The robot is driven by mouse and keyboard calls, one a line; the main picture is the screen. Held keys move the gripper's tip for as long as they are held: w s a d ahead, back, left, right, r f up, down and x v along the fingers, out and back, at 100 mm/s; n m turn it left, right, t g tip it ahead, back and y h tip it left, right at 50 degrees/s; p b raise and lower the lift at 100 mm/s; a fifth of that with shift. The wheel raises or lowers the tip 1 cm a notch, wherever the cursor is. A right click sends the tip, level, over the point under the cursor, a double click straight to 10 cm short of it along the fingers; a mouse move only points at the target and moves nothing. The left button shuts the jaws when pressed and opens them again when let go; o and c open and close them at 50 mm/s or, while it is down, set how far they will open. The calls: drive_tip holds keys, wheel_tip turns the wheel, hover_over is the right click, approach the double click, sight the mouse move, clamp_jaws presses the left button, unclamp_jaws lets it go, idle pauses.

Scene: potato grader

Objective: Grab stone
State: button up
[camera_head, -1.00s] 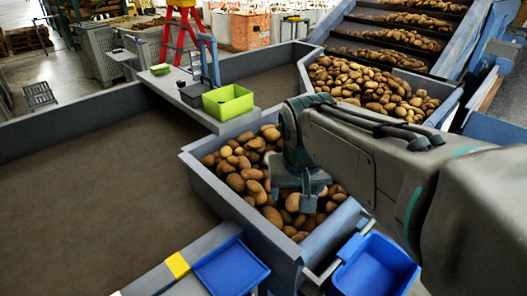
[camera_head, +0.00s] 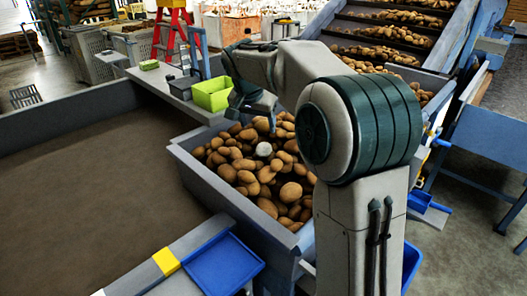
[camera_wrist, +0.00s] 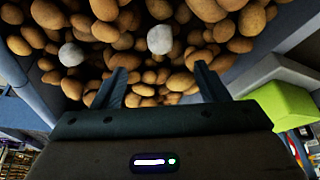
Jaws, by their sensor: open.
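A pale grey stone (camera_head: 264,149) lies among brown potatoes in the grey-blue hopper (camera_head: 205,180) in the head view. In the wrist view two grey stones show on the potatoes: one near the top middle (camera_wrist: 160,39), the other further left (camera_wrist: 71,54). I cannot tell for certain which of them shows in the head view. My gripper (camera_head: 252,110) is above the far side of the hopper. In the wrist view its two fingers (camera_wrist: 160,69) are apart with nothing held between them; the middle stone lies beyond the gap.
A lime-green bin (camera_head: 211,95) stands on the grey ledge beside the hopper, close to my gripper. It also shows at the right of the wrist view (camera_wrist: 283,104). The hopper walls stand above the potatoes. A blue tray (camera_head: 226,265) sits at the front.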

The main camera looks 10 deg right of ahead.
sight(263, 146)
drive_tip(key=p+x, duration=0.1)
drive_tip(key=x, duration=1.1)
drive_tip(key=shift+d+f+p, duration=0.1)
drive_tip(key=shift+f+p, duration=0.05)
drive_tip(key=shift+p, duration=0.25)
drive_tip(key=c, duration=1.2)
